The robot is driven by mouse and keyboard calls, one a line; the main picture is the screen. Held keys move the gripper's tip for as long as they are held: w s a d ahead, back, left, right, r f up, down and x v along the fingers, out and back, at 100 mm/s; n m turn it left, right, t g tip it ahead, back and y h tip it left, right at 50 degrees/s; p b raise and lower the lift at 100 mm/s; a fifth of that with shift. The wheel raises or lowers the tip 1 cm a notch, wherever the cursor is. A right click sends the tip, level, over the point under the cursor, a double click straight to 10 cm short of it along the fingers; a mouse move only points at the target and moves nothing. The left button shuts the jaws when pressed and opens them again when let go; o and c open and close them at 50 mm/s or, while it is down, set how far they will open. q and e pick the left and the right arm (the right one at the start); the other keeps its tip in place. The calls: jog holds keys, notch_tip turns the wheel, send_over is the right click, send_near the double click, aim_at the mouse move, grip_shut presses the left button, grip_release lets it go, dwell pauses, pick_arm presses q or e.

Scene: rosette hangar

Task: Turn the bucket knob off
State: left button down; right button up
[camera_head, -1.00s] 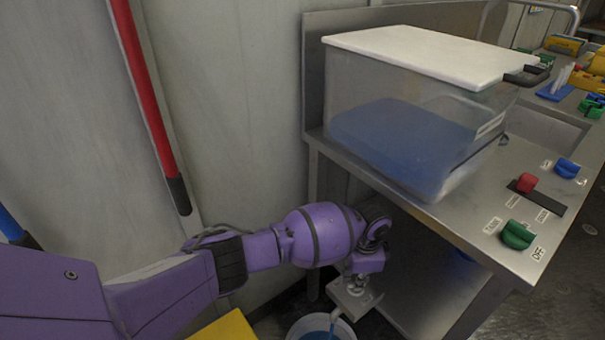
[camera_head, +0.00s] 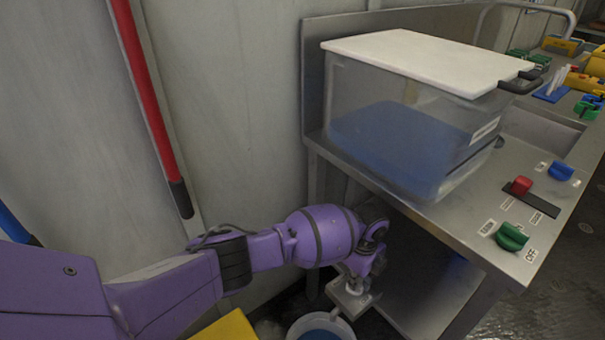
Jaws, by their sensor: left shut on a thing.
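My left gripper (camera_head: 358,274) reaches down beside the metal table, above a bucket (camera_head: 296,331). It is shut on a small pale metal fitting (camera_head: 352,302), just above and behind the bucket's rim; its fingertips are hard to make out. The bucket is cut off by the lower edge and looks bluish inside. A green knob (camera_head: 512,237) with an OFF label sits at the table's front corner. A red knob (camera_head: 521,186) on a dark strip and a blue knob (camera_head: 561,171) sit behind it. I cannot read which knob is the bucket's. My right gripper is out of view.
A clear tank (camera_head: 350,92) with blue liquid and a white lid stands on the metal table (camera_head: 440,222). A red pole (camera_head: 148,95) leans at the wall. A yellow object (camera_head: 228,326) is at the bottom edge. Several coloured items lie at the back right.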

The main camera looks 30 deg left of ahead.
pick_arm(q)
jog(key=shift+w+d+r+m, duration=0.15)
jog(key=shift+d+r+m, duration=0.05)
jog(key=shift+m, duration=0.4)
jog(key=c, duration=1.8)
grip_release()
jog(key=shift+a, duration=0.1)
notch_tip(320, 180, up, 8)
jog(key=shift+f, duration=0.25)
jog(key=shift+f, duration=0.1)
